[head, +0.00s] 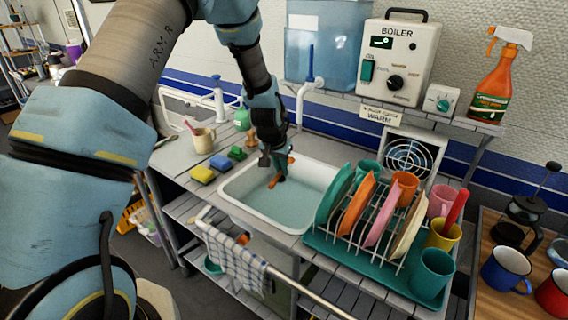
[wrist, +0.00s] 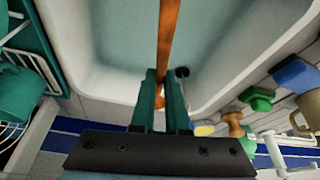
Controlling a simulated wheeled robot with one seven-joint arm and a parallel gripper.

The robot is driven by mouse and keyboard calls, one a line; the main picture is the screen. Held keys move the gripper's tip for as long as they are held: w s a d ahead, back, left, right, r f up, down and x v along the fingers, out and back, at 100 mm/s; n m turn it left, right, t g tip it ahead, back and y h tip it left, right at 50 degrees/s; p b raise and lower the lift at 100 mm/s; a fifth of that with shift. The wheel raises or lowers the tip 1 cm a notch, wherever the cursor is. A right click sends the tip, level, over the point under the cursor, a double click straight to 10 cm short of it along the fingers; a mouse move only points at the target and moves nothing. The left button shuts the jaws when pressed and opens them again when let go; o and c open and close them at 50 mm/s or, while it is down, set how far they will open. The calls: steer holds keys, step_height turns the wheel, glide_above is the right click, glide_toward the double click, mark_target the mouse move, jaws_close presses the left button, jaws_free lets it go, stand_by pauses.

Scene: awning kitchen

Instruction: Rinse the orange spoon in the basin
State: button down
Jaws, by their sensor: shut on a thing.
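The white basin (head: 308,222) is set in the counter and holds greenish water. My gripper (head: 280,174) points down over the back part of the basin. Its teal fingers, seen in the wrist view (wrist: 162,88), are shut on the orange spoon (wrist: 169,38). A short orange part of the spoon (head: 274,183) shows below the fingers in the head view. In the wrist view the spoon's long shaft runs out over the basin to the top edge. I cannot tell whether it touches the water.
A teal dish rack (head: 321,248) with plates and cups stands right of the basin. A yellow sponge (head: 202,174), a blue sponge (head: 221,162) and a beige mug (head: 203,140) sit to the left. A white tap (head: 308,88) rises behind. A towel (head: 232,255) hangs on the front rail.

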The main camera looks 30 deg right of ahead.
steer(key=shift+f+b, duration=3.85)
steer(key=shift+f, duration=2.95)
steer(key=shift+r, duration=0.1)
steer(key=shift+r+p, duration=3.7)
steer(key=shift+r, duration=2.65)
steer(key=shift+r, duration=0.1)
steer(key=shift+r+p, duration=1.1)
steer(key=shift+r, duration=0.8)
steer(key=shift+a+f, duration=0.1)
steer(key=shift+a, duration=0.05)
